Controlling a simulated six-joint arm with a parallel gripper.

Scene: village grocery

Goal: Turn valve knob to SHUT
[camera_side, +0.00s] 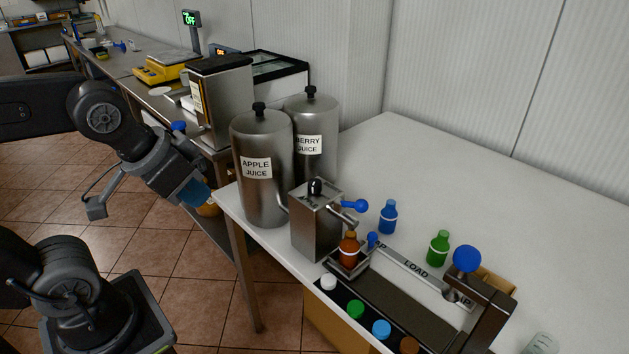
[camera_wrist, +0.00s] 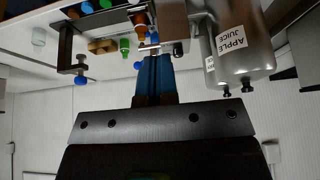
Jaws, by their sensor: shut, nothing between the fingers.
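A steel dispenser box (camera_side: 315,228) stands at the table's near edge in the side view. It has a small black knob (camera_side: 315,187) on top and a lever with a blue ball end (camera_side: 355,205) on its right. No SHUT mark is readable, and I cannot tell for certain which part is the valve knob. My gripper (camera_side: 199,194), with blue fingers, is shut and empty, left of the table and apart from the box. In the wrist view, my fingers (camera_wrist: 153,72) are together, with part of the steel box (camera_wrist: 174,20) beyond their tips.
Apple juice (camera_side: 262,190) and berry juice (camera_side: 318,125) canisters stand behind the box. An orange-brown bottle (camera_side: 349,250) sits at its front. A blue bottle (camera_side: 388,217), a green bottle (camera_side: 438,248) and a press with a blue ball (camera_side: 467,259) are to the right. The back right tabletop is clear.

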